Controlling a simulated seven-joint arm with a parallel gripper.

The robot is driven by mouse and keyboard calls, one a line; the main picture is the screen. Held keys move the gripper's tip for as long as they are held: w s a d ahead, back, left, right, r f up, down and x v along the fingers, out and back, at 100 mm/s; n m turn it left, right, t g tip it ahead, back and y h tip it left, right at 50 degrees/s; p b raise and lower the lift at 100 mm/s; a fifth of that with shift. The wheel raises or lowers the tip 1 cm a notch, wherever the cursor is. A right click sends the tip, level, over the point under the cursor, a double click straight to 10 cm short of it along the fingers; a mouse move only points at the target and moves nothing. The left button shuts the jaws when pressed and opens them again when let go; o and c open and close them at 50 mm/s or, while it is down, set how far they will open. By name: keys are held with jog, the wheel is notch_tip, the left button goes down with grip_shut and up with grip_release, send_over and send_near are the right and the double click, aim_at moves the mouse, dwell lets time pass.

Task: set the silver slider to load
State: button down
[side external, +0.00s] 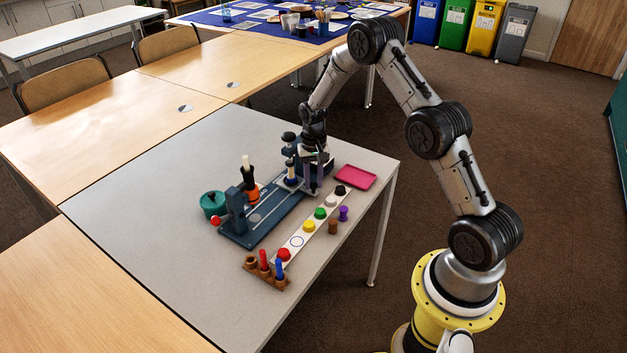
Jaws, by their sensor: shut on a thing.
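A dark blue rig (262,217) with pale rails lies along the grey table. The silver slider (289,184) appears as a small light carriage at the rig's far right end, with a dark-topped upright piece standing at it. My gripper (313,187) points down at that end, just right of the upright piece. Its fingers are shut on a part of the slider, but the contact is small and partly hidden by the fingers. Any load marking is too small to read.
A white strip with coloured knobs (296,242) lies in front of the rig. A pink tray (355,178) is right of my gripper. A green pot (213,204) and a wooden holder with coloured pegs (251,262) stand nearby. The table's left part is clear.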

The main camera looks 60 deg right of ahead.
jog(key=a, duration=0.8)
jog(key=shift+a, duration=0.3)
jog(key=c, duration=0.7)
grip_release()
jog(key=shift+o, duration=0.2)
jog(key=shift+r, duration=0.15)
notch_tip(320, 180, up, 14)
